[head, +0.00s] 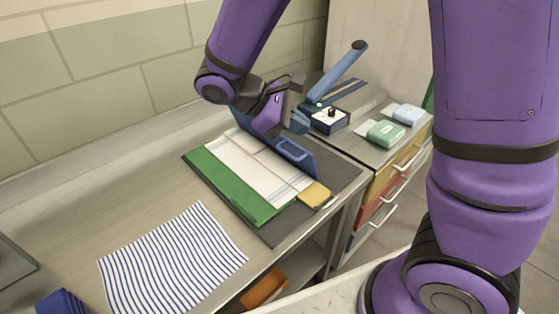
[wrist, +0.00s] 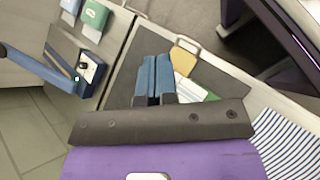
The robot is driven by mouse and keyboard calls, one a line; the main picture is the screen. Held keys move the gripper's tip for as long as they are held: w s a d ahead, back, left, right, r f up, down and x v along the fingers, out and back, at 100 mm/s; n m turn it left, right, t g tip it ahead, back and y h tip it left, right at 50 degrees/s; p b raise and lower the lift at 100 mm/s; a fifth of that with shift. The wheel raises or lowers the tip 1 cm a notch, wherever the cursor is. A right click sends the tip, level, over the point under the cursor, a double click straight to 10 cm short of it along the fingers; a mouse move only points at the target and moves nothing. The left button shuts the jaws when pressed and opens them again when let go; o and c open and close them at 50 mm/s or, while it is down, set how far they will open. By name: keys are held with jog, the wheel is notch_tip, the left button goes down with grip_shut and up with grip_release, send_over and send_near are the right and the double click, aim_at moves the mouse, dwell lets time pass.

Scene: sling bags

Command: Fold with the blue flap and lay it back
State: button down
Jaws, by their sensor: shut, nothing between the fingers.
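The blue flap (head: 305,163) has a loop handle and stands along the right side of the folding board, looking raised or tilted; its exact angle is hard to tell. The green flap (head: 222,187) lies flat on the left side. A white cloth with thin stripes (head: 250,165) lies over the board's middle, and part of it shows in the wrist view (wrist: 184,60). My gripper (head: 299,122) is above and behind the blue flap's handle, near its far side. Its blue fingers (wrist: 153,80) are together with nothing between them. I cannot tell whether they touch the flap.
A yellow tab (head: 314,194) is at the board's front right corner. A striped cloth (head: 172,260) lies on the bench at front left. A dark blue box (head: 329,120), a blue lever (head: 340,70) and green and light blue packs (head: 385,133) are at the right.

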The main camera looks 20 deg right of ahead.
jog(key=w+a+f+n+t+h, duration=0.3)
jog(key=a+f+n+h, duration=0.2)
jog(key=a+f, duration=0.25)
jog(key=n+t+h, duration=0.3)
jog(key=n+t, duration=0.4)
send_near(286, 155)
jog(key=f+x, duration=0.1)
jog(key=x, duration=0.6)
jog(key=shift+d+r, duration=0.3)
jog(key=shift+r, duration=0.1)
jog(key=shift+w+d+r+g+y, duration=0.25)
jog(key=shift+d+r+g+y, duration=0.15)
jog(key=shift+d+r, duration=0.2)
jog(key=shift+a, duration=0.1)
